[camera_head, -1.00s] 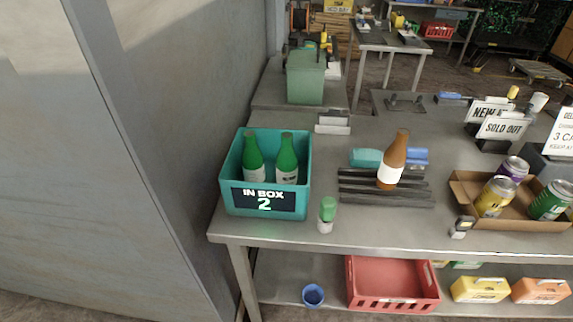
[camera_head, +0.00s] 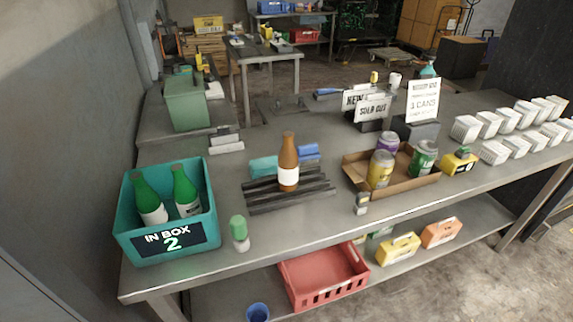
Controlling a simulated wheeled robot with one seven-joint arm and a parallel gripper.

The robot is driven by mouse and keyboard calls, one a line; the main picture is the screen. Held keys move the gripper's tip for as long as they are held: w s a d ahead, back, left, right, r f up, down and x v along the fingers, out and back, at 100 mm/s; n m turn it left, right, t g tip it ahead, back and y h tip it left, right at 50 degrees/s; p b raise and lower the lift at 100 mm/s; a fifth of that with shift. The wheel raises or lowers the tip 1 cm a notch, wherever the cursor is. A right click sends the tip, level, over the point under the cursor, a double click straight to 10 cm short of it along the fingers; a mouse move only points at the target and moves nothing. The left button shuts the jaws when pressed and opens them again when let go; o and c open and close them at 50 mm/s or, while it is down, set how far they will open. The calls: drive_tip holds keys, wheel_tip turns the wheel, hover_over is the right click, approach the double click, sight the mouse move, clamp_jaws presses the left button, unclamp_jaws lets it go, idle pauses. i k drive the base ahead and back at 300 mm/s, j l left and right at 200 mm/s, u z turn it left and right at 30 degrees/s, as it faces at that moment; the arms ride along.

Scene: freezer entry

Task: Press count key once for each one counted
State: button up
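A teal box (camera_head: 122,222) stands at the left end of the metal table. Its front label (camera_head: 169,239) reads "IN BOX 2". Two green bottles, one at the left (camera_head: 149,198) and one at the right (camera_head: 186,191), stand inside it. A brown bottle with a white label (camera_head: 288,165) stands on a dark slatted rack (camera_head: 262,199). I cannot make out which thing is the count key. My gripper is not in view.
A small green-capped bottle (camera_head: 239,234) stands by the table's front edge. Signs (camera_head: 373,107) and rows of white cartons (camera_head: 493,152) stand at the right. A red crate (camera_head: 322,276) sits on the lower shelf. The table's front strip is mostly clear.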

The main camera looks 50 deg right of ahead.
sight(463, 149)
drive_tip(key=z, duration=1.95)
